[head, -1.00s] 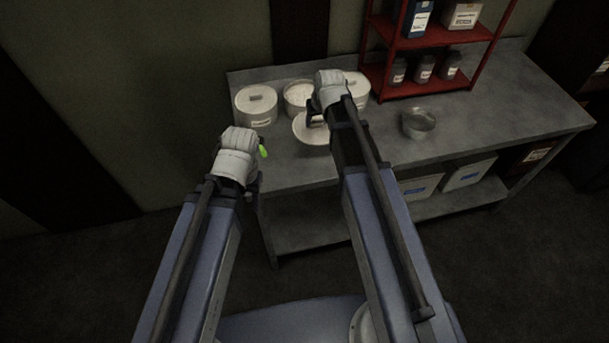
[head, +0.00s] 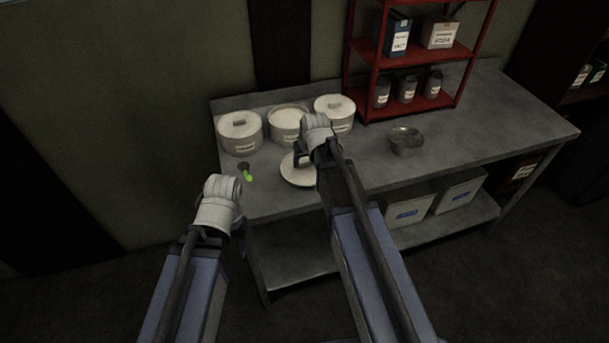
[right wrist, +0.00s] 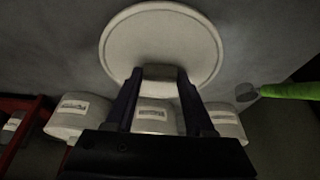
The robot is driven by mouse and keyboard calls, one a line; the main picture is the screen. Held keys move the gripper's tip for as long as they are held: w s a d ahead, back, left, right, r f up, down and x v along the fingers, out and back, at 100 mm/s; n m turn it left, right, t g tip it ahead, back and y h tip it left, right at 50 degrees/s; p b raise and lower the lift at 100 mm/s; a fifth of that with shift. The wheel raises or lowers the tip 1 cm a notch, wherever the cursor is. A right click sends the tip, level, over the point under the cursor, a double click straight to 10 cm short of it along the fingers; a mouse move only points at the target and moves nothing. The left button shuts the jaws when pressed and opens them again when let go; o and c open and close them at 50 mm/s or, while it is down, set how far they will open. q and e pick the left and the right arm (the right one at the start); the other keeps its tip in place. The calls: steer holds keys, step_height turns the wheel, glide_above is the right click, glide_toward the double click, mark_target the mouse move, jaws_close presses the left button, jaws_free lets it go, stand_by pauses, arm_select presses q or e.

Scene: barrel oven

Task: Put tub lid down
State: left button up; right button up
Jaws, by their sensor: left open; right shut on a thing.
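The round white tub lid (head: 298,176) is at the front left of the table, in front of the tubs. My right gripper (head: 302,158) is shut on its handle. In the right wrist view the lid (right wrist: 160,35) lies flat beyond the fingers (right wrist: 160,75). It is at or very near the tabletop; I cannot tell whether it touches. The middle tub (head: 286,132) is open and shows pale contents. My left gripper (head: 238,212) is open, short of the table's front left corner, its fingers mostly hidden by the wrist.
Lidded tubs stand on the left (head: 240,140) and right (head: 336,115) of the open one. A green-handled scoop (head: 247,174) lies left of the lid. The table (head: 480,125) is clear further right.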

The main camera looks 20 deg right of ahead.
mark_target(305, 168)
steer(key=shift+f+b, duration=1.9)
steer(key=shift+f, duration=0.05)
steer(key=shift+r, duration=0.15)
steer(key=o, duration=1.3)
steer(key=p+v, duration=1.1)
steer(key=v, duration=0.1)
steer(key=s+a+n+g, duration=0.1)
steer(key=s+a, duration=0.3)
steer(key=s, duration=0.2)
steer(key=s+a+f+n+g+h, duration=0.1)
steer(key=s+a+g, duration=0.1)
steer(key=s+a, duration=0.3)
steer(key=s+a+n+g, duration=0.1)
steer(key=s+a, duration=0.3)
steer(key=s, duration=0.4)
steer(key=shift+a+f+g+h, duration=0.25)
steer(key=shift+f+g+h, duration=0.05)
steer(key=shift+g, duration=0.1)
